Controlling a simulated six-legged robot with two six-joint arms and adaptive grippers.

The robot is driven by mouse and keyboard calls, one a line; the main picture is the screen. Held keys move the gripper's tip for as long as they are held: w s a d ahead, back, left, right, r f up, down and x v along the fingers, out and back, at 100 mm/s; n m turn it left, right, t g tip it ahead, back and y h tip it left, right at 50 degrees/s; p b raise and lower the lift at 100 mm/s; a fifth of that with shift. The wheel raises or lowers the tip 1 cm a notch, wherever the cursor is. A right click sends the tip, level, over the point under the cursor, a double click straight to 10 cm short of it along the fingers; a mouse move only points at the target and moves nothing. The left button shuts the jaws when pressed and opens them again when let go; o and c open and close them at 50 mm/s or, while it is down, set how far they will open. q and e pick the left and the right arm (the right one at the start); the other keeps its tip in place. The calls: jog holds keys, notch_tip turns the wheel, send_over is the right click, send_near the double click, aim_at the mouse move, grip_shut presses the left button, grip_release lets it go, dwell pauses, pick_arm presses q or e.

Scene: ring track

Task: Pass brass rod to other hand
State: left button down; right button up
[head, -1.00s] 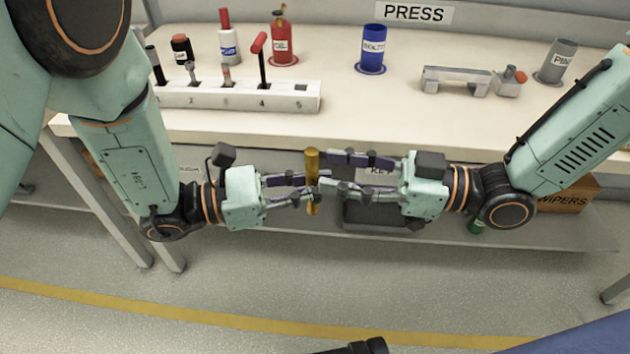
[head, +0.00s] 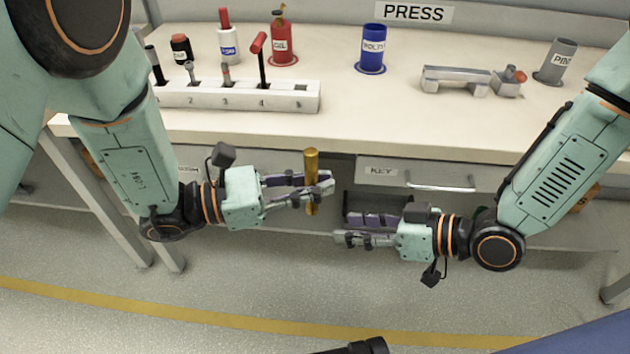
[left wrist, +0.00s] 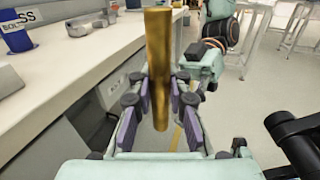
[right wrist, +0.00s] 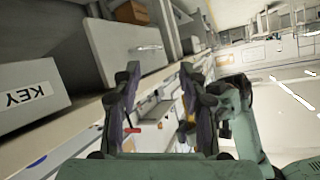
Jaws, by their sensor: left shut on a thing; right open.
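The brass rod (head: 311,163) stands upright in the fingers of my left gripper (head: 318,189), in front of the bench's drawers. My left gripper is shut on the rod, which sticks out above and below the fingers. In the left wrist view the rod (left wrist: 158,65) fills the space between the purple finger pads. My right gripper (head: 355,228) is open and empty, to the right of the rod and lower, apart from it. In the right wrist view, its fingers (right wrist: 160,105) are spread with nothing held between them.
The bench top (head: 390,120) holds a numbered rack (head: 240,96) with tools, a red oil can (head: 284,45), a blue bolts cup (head: 372,48), a grey pin cup (head: 556,62) and a metal fixture (head: 470,80). The KEY drawer (head: 410,174) is close behind my right gripper.

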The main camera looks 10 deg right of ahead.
jog(key=s+d+f+m+g+h, duration=0.35)
jog(key=s+f+m+h, duration=0.2)
jog(key=s+f, duration=0.5)
jog(key=s+d+f+m+g+h, duration=0.2)
jog(key=s+d+f+g+h, duration=0.2)
jog(key=s, duration=0.6)
jog(key=shift+s+d+f+h, duration=0.3)
jog(key=shift+d+f+h, duration=0.35)
jog(key=shift+f, duration=0.2)
